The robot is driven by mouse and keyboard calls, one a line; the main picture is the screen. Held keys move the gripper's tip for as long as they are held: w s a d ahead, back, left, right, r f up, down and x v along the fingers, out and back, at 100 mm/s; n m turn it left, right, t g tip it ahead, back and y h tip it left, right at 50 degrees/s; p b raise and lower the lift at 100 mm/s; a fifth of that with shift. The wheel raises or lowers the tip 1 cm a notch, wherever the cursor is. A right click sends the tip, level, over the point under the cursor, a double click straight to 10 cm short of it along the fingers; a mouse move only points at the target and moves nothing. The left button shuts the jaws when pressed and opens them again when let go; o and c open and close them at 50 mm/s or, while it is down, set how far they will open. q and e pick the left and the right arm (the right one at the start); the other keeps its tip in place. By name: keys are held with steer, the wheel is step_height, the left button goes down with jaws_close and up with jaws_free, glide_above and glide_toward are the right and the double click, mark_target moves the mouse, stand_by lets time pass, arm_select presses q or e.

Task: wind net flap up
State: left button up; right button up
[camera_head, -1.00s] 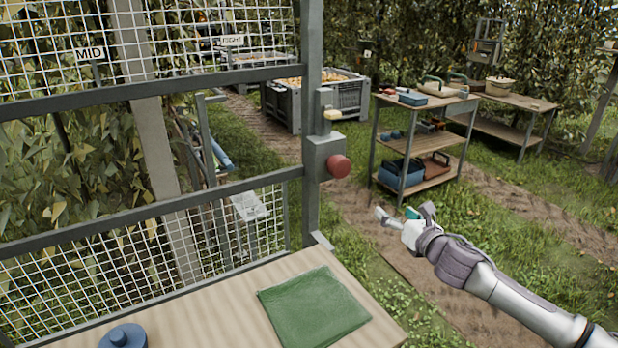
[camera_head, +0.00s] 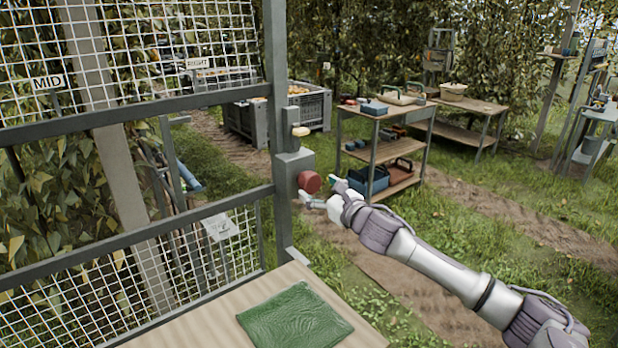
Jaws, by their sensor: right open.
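The net screen is a grey metal frame with white wire mesh (camera_head: 80,270) below and above an open gap, on the left in the head view. On its right post (camera_head: 275,130) sits a grey box with a round red knob (camera_head: 310,182). A small cream knob (camera_head: 300,131) is above it. My right gripper (camera_head: 318,190) is open at the red knob, its fingertips close to the knob's right and lower side. I cannot tell whether they touch it. My left gripper is not in view.
A shelf cart (camera_head: 383,140) with boxes stands behind my right arm. Grey crates (camera_head: 313,106) of fruit stand farther back.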

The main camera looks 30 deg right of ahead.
mark_target(313, 184)
steer(key=w+p, duration=0.1)
steer(key=w, duration=0.4)
steer(key=shift+s, duration=0.1)
steer(key=c, duration=1.2)
steer(key=shift+o, duration=0.2)
